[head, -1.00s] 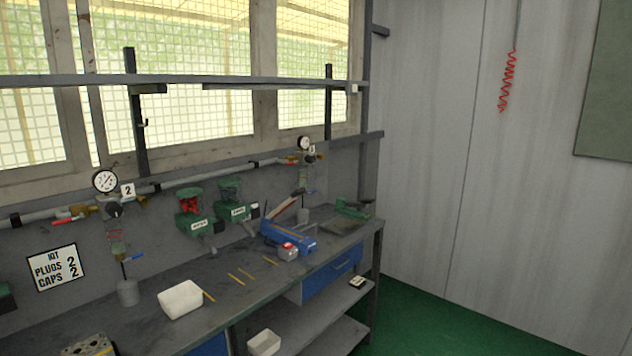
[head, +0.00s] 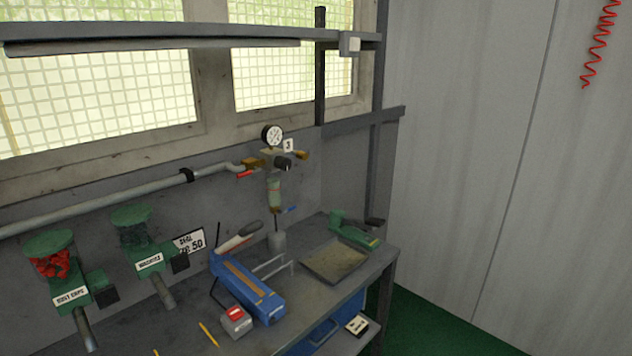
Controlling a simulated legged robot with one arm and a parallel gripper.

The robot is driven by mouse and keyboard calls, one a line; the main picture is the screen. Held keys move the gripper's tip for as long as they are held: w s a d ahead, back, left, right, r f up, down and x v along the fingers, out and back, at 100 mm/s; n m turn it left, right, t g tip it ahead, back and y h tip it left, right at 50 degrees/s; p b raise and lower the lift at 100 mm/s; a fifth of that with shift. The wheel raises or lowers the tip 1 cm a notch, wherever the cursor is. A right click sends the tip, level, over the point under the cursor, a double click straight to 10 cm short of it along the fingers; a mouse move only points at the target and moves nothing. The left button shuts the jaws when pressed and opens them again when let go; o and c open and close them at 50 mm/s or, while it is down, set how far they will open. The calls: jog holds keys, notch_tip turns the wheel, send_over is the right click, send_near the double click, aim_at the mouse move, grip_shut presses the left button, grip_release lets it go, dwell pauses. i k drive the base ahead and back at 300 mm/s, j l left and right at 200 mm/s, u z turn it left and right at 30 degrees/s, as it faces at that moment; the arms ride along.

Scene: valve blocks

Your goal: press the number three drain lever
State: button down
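A clear bowl (head: 274,192) hangs below. The small blue drain lever (head: 291,209) sticks out to the right under the bowl, above a grey cup (head: 277,240) on the bench. My gripper is not in view.
A blue sealer (head: 250,290) with a raised arm stands on the bench in front of the cup. A grey tray (head: 335,262) and a green tool (head: 352,231) lie to the right. Green dispensers (head: 58,268) are at left. Green floor is open at right.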

aim_at(288, 209)
jog(key=i+l, duration=0.15)
jog(key=i, duration=0.25)
jog(key=i+l, duration=0.15)
jog(key=i, duration=0.3)
jog(key=i+l+z, duration=0.1)
jog(key=i, duration=0.3)
